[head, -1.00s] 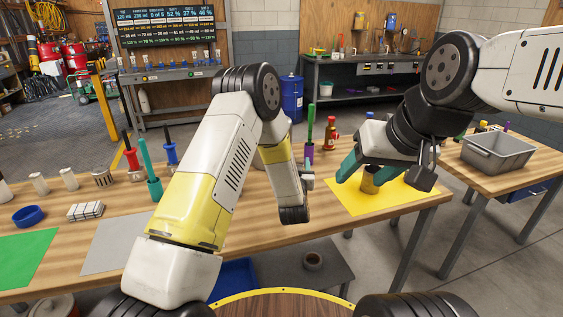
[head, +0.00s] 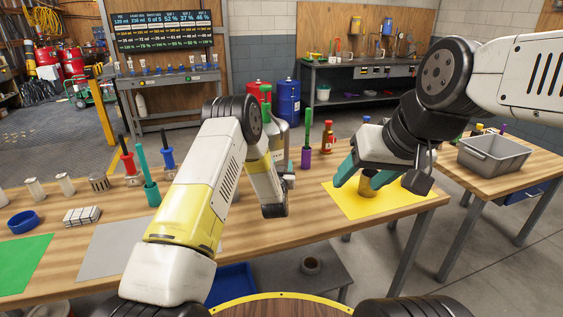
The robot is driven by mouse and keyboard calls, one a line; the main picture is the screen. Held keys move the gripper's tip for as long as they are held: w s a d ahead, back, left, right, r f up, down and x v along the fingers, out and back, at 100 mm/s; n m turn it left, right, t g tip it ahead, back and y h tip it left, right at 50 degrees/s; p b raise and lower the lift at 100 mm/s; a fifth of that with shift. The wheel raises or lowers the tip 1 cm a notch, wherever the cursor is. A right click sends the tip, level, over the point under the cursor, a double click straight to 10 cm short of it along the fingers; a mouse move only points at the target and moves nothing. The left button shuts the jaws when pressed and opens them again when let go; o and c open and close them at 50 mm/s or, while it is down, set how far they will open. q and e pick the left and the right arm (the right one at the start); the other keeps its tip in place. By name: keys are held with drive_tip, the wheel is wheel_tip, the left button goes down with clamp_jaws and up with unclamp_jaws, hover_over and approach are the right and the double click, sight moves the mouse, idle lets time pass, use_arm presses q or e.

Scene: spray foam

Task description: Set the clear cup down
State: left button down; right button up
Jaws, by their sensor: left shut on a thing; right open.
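A small cup (head: 367,187) stands upright on the yellow mat (head: 350,207). It looks amber, and I cannot tell whether that is its contents or the mat showing through. My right gripper (head: 360,178) has its teal fingers spread around the cup, partly hiding it. My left gripper (head: 288,179) is over the table's middle, partly hidden by my own arm. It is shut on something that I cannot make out. A grey bottle-like thing with a green top (head: 266,92) shows behind my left arm; its lower part is hidden.
A green-and-purple tool (head: 306,145) and a red-brown bottle (head: 328,138) stand behind the mat. A grey bin (head: 496,157) is on the right table.

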use_arm(q)
drive_tip(key=shift+f, duration=0.1)
drive_tip(key=c, duration=0.6)
unclamp_jaws()
drive_tip(key=shift+c, duration=0.2)
drive_tip(key=s, duration=1.2)
drive_tip(key=s+a+r+g+h, duration=0.1)
drive_tip(key=s+a+r+g, duration=0.15)
drive_tip(key=r, duration=0.75)
drive_tip(key=s+a+r+g+h, duration=0.1)
drive_tip(key=a+r+g, duration=0.25)
drive_tip(key=r, duration=0.55)
drive_tip(key=s+a+r+g, duration=0.2)
drive_tip(key=s, duration=0.8)
drive_tip(key=s+a+r+g, duration=0.2)
drive_tip(key=s+a, duration=0.1)
drive_tip(key=s, duration=0.8)
drive_tip(key=s+a+r+g+y, duration=0.1)
drive_tip(key=s+a+r, duration=0.2)
drive_tip(key=s, duration=0.8)
drive_tip(key=shift+a+g, duration=0.15)
drive_tip(key=shift+g, duration=0.25)
